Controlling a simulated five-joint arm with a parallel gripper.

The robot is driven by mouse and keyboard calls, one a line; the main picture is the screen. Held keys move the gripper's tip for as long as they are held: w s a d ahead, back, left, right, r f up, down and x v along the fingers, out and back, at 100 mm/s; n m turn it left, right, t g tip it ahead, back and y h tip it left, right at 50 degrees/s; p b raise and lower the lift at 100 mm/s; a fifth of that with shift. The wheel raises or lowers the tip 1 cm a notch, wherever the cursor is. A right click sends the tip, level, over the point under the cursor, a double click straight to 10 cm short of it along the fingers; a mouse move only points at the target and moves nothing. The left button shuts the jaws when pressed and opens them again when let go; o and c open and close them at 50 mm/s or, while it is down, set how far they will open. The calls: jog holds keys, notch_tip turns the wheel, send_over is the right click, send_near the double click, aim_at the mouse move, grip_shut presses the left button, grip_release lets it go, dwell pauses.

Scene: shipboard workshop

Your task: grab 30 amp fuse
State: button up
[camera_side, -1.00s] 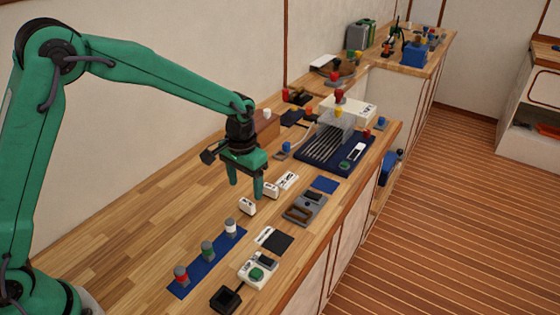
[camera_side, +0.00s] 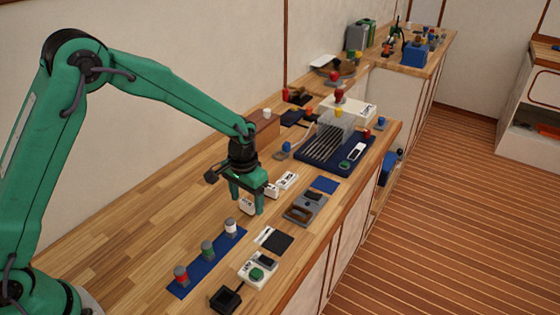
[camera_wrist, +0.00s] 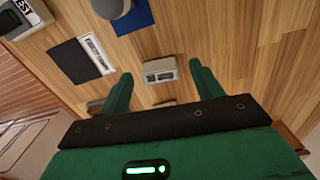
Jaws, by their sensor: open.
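Several small white blocks with dark printing stand in a row on the wooden bench; I cannot read which one is marked 30 amp. The nearest white block (camera_side: 246,207) lies under my gripper (camera_side: 248,203). In the wrist view this block (camera_wrist: 160,71) sits between the two open green fingertips, with a gap on each side. A second white block (camera_side: 272,190) and a third, longer one (camera_side: 288,180) lie just beyond it. My gripper is open and empty, pointing down; whether its tips touch the bench is unclear.
A blue strip (camera_side: 190,275) with red, green and white-topped cylinders lies toward the front. The bench at left is clear.

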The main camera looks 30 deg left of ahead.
aim_at(248, 203)
jog(key=c, duration=1.1)
jog(key=shift+o, duration=0.2)
jog(key=shift+r, duration=0.15)
jog(key=shift+r, duration=0.5)
jog(key=r, duration=0.3)
jog(key=shift+s+d+r, duration=0.1)
jog(key=shift+d, duration=0.1)
jog(key=s+d+r, duration=0.6)
jog(key=s+d, duration=0.1)
jog(key=d, duration=0.1)
jog(key=shift+s+d+r, duration=0.15)
jog(key=shift+s+r, duration=0.1)
jog(key=shift+s, duration=0.05)
